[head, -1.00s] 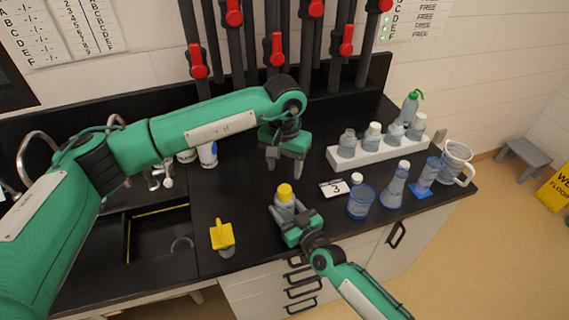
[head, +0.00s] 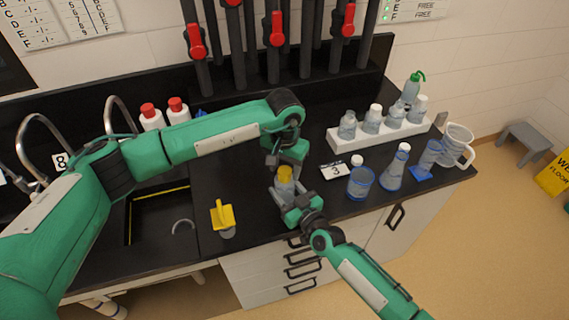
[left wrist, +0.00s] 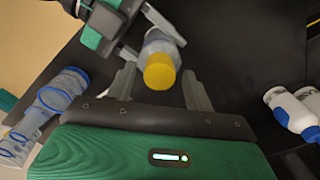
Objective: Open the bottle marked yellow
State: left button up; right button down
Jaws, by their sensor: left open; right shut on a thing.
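The bottle with the yellow cap (head: 285,174) stands near the front edge of the black counter. My right gripper (head: 290,198) is shut on its clear body from the front right. My left gripper (head: 284,165) is open, pointing down just above the bottle, partly covering the cap in the head view. In the left wrist view the yellow cap (left wrist: 159,76) lies between the open left fingers (left wrist: 159,88), with gaps on both sides. The right gripper (left wrist: 135,35) also shows there, at the bottle body.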

pick_arm(q)
jog(key=c, duration=1)
jog(key=n, duration=0.6)
jog(key=shift+n, duration=0.4)
jog(key=shift+c, duration=0.2)
jog(key=n, duration=1.8)
jog(key=shift+r+n, duration=0.1)
jog(key=shift+n, duration=0.3)
jog(key=n, duration=2.8)
jog(key=shift+n, duration=0.3)
